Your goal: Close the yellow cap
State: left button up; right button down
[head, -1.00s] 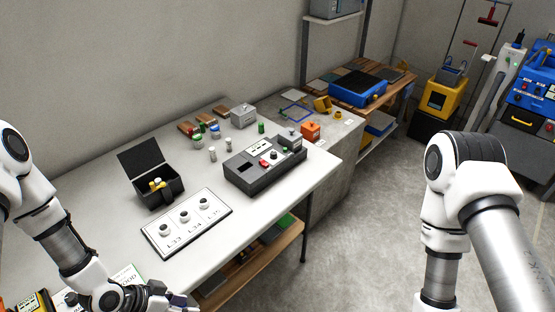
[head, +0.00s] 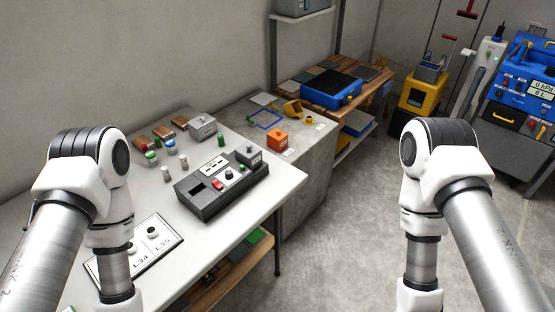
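A small yellow piece (head: 308,120) lies on the grey stone-like surface to the right of the bench. Beside it is a larger yellow piece (head: 292,108), which looks like an open-topped holder. Both are too small to tell which is the cap or how they fit together. My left arm fills the left side and my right arm the right side. Both grippers are below the picture, so neither shows. The yellow pieces lie between the two arms, far beyond them.
The white bench (head: 262,205) carries a dark grey device (head: 203,203), a white labelled panel (head: 150,245) and several small vials. An orange box (head: 277,140) stands near the yellow pieces. A blue device (head: 331,90) sits on a wooden bench. The floor on the right is open.

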aim_at(290, 108)
jog(key=i+l, duration=0.25)
jog(key=l+u, duration=0.1)
jog(key=u, duration=0.3)
jog(key=i+l+u, duration=0.1)
jog(key=u, duration=0.35)
jog(key=l+u, duration=0.2)
jog(key=u, duration=0.2)
